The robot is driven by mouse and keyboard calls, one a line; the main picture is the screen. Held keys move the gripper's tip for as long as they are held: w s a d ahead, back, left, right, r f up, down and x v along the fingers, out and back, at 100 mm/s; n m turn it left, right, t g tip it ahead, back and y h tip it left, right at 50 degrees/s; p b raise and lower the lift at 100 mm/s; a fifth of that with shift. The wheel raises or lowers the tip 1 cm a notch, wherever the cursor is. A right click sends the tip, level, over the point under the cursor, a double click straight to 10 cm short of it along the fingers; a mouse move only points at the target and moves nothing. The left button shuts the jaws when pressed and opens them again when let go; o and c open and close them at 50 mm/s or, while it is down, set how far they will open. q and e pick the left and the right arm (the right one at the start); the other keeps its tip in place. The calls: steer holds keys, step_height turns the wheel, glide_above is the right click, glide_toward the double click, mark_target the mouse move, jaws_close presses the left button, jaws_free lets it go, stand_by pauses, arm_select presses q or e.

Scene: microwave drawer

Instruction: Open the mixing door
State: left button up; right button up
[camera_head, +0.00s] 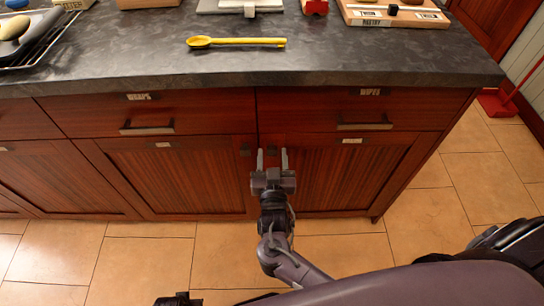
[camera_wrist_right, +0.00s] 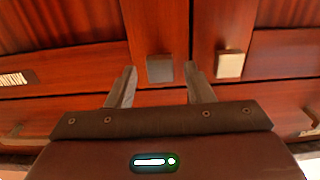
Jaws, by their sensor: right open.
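Two ribbed red-brown cabinet doors meet under the counter: a left door (camera_head: 165,180) and a right door (camera_head: 325,180). Each carries a small label too small to read, so I cannot tell which is the mixing door. Both look shut. My right gripper (camera_head: 272,158) is open in front of the right door's upper left corner. In the wrist view, that door's square knob (camera_wrist_right: 160,68) shows between the open fingers (camera_wrist_right: 160,85); contact cannot be told. The left door's knob (camera_wrist_right: 229,65) lies outside them. A dark piece at the head view's bottom edge may be my left gripper.
Above the doors are a left drawer (camera_head: 195,112) and a right drawer (camera_head: 400,105) with bar handles. The tiled floor (camera_head: 130,260) is open in front.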

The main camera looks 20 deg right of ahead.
steer(key=shift+c, duration=0.2)
jaws_close()
stand_by(0.3)
